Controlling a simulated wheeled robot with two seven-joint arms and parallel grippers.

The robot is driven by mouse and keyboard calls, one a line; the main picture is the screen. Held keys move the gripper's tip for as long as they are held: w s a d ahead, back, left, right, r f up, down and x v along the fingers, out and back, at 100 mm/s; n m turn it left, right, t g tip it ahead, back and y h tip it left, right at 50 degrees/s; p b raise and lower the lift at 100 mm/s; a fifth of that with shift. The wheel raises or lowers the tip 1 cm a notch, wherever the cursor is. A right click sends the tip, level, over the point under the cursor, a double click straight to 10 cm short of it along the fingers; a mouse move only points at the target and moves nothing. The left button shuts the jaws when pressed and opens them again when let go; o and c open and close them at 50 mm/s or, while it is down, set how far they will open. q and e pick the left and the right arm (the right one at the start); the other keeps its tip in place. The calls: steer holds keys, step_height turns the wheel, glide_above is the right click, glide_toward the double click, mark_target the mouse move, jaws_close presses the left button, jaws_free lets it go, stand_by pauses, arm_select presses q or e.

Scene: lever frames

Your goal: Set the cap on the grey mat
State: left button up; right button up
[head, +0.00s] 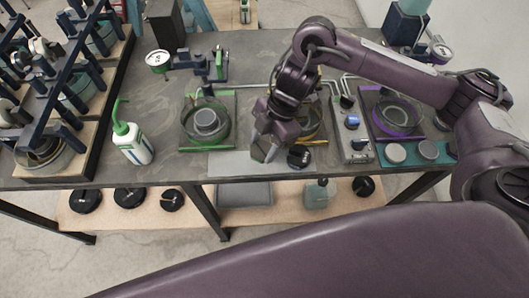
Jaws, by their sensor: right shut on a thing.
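The grey mat (233,164) lies flat at the front edge of the dark workbench. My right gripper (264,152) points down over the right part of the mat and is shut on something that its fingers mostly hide. I cannot make out the held thing's shape, nor whether it touches the mat. A dark round piece (299,157) sits just right of the fingertips, by the mat's right end. I cannot tell whether it is a cap. My left gripper is out of view.
A green-trimmed tray with a glass dish (207,123) stands behind the mat. A wash bottle (131,144) and dark rack (70,120) are at left. A switch box (352,135), purple-rimmed dish (397,114) and teal holder with grey discs (412,161) are at right. The mat's left part is bare.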

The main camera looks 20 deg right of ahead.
mark_target(268, 146)
step_height(268, 146, down, 4)
steer(key=shift+f+b, duration=0.2)
steer(key=shift+b, duration=0.15)
steer(key=shift+f, duration=0.1)
steer(key=o, duration=1.2)
steer(key=shift+c, duration=0.2)
steer(key=shift+r, duration=0.25)
steer(key=p+v, duration=0.1)
steer(key=v, duration=1)
steer(key=shift+d+r, duration=0.3)
